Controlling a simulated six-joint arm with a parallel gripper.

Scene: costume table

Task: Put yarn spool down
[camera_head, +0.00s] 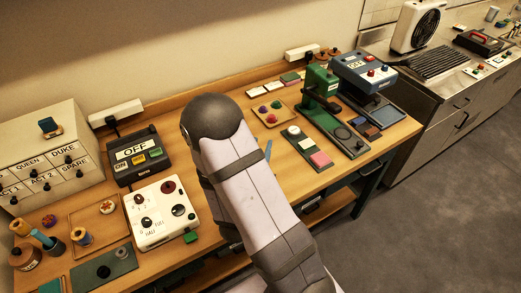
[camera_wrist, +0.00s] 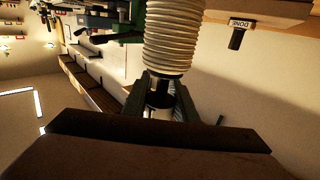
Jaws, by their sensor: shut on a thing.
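In the wrist view, the yarn spool (camera_wrist: 172,40) is a cream, ridged cylinder with a dark core end. My gripper (camera_wrist: 160,98) is shut on that dark end, and the wound part stands out beyond the fingertips. The spool's far end is cut off by the top of the picture. In the head view, my arm covers the middle of the table, and my gripper and the held spool are hidden behind it.
A small wooden tray (camera_head: 83,213) and a dark green mat (camera_head: 87,275) lie at the left.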

